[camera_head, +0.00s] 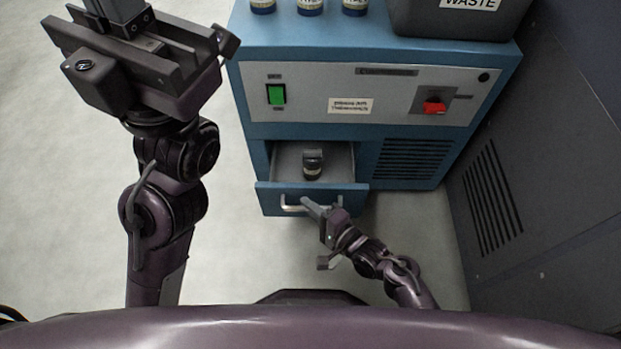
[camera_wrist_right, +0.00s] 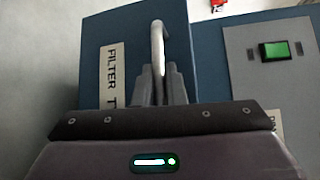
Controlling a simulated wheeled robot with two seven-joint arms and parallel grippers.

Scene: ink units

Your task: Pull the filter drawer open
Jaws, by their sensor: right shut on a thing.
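The filter drawer (camera_head: 264,199) is a blue-fronted drawer low in the blue cabinet, and it stands pulled out with its grey inside showing. A dark cylindrical thing (camera_head: 312,164) stands in it. My right gripper (camera_head: 308,203) is at the drawer's front, shut on the pale bar handle (camera_head: 290,208). In the right wrist view the fingers (camera_wrist_right: 160,85) close around the handle (camera_wrist_right: 158,40), beside a label reading "FILTER T", partly hidden. My left gripper (camera_head: 150,45) is raised at the upper left, away from the drawer; its jaw state is unclear.
Several capped jars (camera_head: 310,6) and a dark waste bin (camera_head: 455,22) stand on top. A dark grey unit (camera_head: 540,170) bounds the right side. The floor at left is clear.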

